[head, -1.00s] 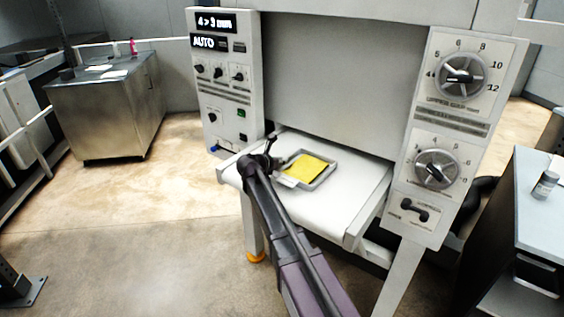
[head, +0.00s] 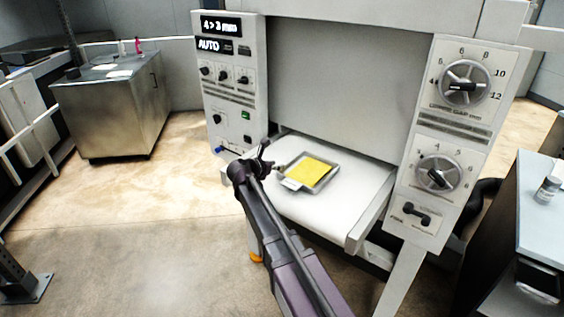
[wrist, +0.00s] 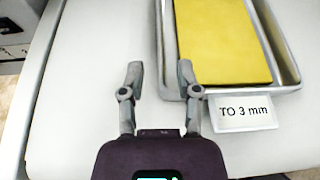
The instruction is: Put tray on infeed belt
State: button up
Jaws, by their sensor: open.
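The tray (head: 323,184) is a shallow grey metal pan holding a flat yellow sheet (head: 310,172). It lies on the white infeed belt (head: 338,209) of the sheeter. In the wrist view the tray (wrist: 293,72) is at the upper right, with a label reading "TO 3 mm" (wrist: 243,112) at its near edge. My gripper (wrist: 158,72) is open, with its fingers apart over the belt. Its right finger is close to the tray's near left corner; I cannot tell whether they touch. In the head view my gripper (head: 264,158) is at the tray's left side.
The left control panel (head: 228,90) reads "4 > 3 mm" and "AUTO". The right panel (head: 452,140) carries two large dials. A steel cabinet (head: 110,118) stands at the left, and a table with a small jar (head: 547,189) at the right. Belt around the tray is clear.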

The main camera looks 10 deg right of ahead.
jog(key=shift+p+v, duration=0.9)
jog(key=shift+v, duration=2.1)
